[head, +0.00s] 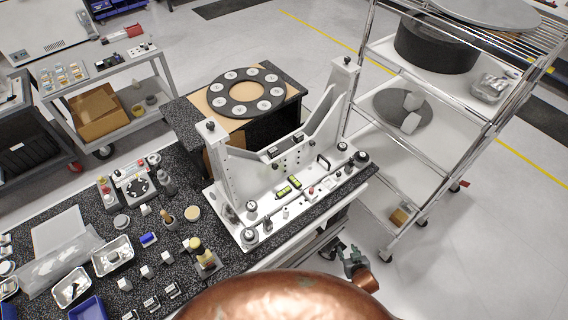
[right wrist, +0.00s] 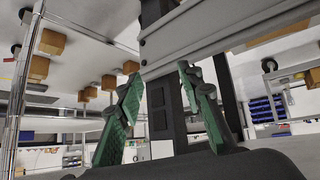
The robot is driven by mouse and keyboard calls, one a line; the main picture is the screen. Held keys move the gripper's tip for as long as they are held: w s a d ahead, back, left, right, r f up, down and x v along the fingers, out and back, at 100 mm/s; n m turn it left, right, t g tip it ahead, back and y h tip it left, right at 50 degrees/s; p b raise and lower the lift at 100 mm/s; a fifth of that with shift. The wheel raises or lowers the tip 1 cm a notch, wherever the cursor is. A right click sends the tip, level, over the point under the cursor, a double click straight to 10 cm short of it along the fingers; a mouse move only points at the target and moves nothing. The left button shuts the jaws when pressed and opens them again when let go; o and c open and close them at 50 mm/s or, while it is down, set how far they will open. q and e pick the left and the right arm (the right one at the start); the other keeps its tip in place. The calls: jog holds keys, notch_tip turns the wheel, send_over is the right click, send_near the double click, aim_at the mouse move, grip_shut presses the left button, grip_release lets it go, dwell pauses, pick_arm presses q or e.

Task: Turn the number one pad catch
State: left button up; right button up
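The grey mirror fixture (head: 236,185) stands on the dark speckled bench, with two uprights and a flat base. I cannot tell which part is the number one pad catch. My right gripper (head: 354,262) is beyond the bench's front right edge, lower than the fixture and apart from it. In the right wrist view its green fingers (right wrist: 160,82) are spread with nothing held between them. My left gripper is not in view.
The speckled bench (head: 75,195) holds small parts, metal trays and blue bins on the left. A wire-and-chrome shelf rack (head: 455,135) stands right of the fixture. A ring with round pads (head: 219,88) lies on a table behind. Floor is open at lower right.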

aim_at(276, 168)
jog(key=w+a+r+t+p, duration=0.1)
jog(key=w+a+r+t, duration=0.15)
jog(key=r, duration=0.85)
jog(key=w+a+r+t+y+p, duration=0.15)
jog(key=w+r, duration=0.25)
jog(key=r, duration=0.7)
jog(key=w+a+r+t+p, duration=0.1)
jog(key=w+a+r, duration=0.2)
jog(key=r, duration=0.8)
jog(key=a+r+n+y, duration=0.3)
jog(key=a+y, duration=0.1)
jog(key=a, duration=0.5)
jog(key=a+r+n+y, duration=0.25)
jog(key=a+y, duration=0.25)
jog(key=a, duration=0.3)
jog(key=shift+t, duration=0.3)
jog(key=x, duration=0.3)
jog(key=p+x, duration=0.1)
jog(key=x, duration=0.3)
jog(key=shift+w+a+f, duration=0.1)
jog(key=shift+w+f, duration=0.15)
jog(key=shift+w, duration=0.1)
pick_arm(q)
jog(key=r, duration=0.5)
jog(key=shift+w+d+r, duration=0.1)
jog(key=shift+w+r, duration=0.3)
pick_arm(e)
jog(key=shift+w+a, duration=0.2)
jog(key=shift+w, duration=0.05)
grip_shut()
